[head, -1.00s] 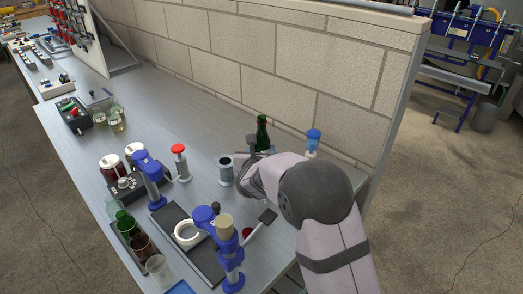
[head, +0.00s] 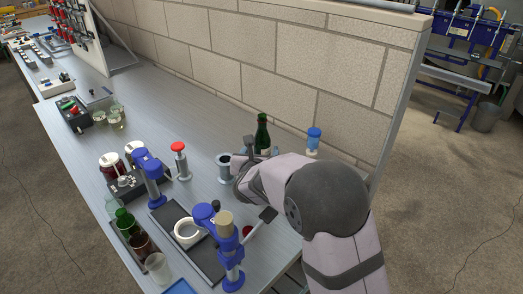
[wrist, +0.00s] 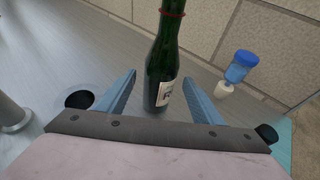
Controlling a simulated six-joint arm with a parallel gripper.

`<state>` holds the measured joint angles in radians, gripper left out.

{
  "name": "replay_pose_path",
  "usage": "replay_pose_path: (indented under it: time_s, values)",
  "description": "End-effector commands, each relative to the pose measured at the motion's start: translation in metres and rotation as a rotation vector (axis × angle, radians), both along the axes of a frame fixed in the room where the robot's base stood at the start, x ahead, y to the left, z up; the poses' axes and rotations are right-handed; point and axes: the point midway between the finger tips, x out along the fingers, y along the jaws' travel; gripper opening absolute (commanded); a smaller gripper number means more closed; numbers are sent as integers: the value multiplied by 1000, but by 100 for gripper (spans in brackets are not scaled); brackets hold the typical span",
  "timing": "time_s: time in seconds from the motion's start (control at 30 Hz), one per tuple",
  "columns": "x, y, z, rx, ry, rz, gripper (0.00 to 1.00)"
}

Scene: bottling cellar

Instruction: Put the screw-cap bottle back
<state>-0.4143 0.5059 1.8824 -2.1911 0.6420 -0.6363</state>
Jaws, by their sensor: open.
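A dark green bottle (head: 262,132) stands upright on the bench near the block wall. In the wrist view the bottle (wrist: 163,58) has a red ring on its neck and a white label low on its body; its top is out of frame. My gripper (wrist: 160,76) is open, with its blue fingers on either side of the bottle's lower part. A gap shows beside the bottle; I cannot tell whether either finger touches it. In the head view my arm partly hides the fingers and the bottle's base.
A blue-topped dispenser (head: 313,140) stands right of the bottle. A grey cylinder (head: 224,170) stands close to my gripper's left. A red-topped post (head: 180,160), blue presses (head: 228,250) and a rack with several bottles (head: 122,238) stand further left.

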Motion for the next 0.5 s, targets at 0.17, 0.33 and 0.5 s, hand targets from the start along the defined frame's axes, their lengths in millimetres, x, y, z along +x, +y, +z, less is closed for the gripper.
replay_pose_path:
  time_s: [0.17,0.33,0.5]
  values:
    - [-21,3,8,2,0,2,61]
    - [-33,5,12,0,-1,1,61]
    - [-36,4,13,0,0,0,61]
